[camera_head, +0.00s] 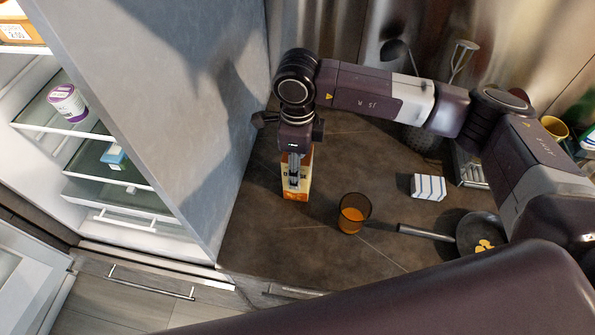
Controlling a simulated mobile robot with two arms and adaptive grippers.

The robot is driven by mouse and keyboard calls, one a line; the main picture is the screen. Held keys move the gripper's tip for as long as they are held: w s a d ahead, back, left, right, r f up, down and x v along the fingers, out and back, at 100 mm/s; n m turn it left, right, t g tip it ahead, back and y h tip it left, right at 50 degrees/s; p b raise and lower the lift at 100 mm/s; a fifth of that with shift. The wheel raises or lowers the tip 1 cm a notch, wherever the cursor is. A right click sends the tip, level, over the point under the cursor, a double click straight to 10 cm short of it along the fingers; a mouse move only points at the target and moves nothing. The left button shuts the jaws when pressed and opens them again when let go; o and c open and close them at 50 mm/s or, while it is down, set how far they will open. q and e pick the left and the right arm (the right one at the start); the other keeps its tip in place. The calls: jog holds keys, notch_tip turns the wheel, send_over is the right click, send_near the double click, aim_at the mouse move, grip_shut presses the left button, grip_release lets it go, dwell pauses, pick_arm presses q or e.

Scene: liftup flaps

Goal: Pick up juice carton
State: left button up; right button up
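The juice carton (296,195) stands upright on the dark countertop. It is orange and cream, and its middle is partly covered by my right gripper (294,181). My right arm comes in from the right and bends down, so the gripper points down at the carton. The fingers overlap the carton in the picture. I cannot tell whether they are shut on it or only beside it. My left gripper is not in view.
A glass of orange juice (353,214) stands right of the carton. A pan (478,236) and a striped box (428,187) are further right. A grey panel (195,110) and an open fridge (50,110) are left. Bare countertop (290,245) lies in front.

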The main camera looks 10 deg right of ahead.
jog(key=c, duration=0.3)
jog(key=shift+r, duration=0.2)
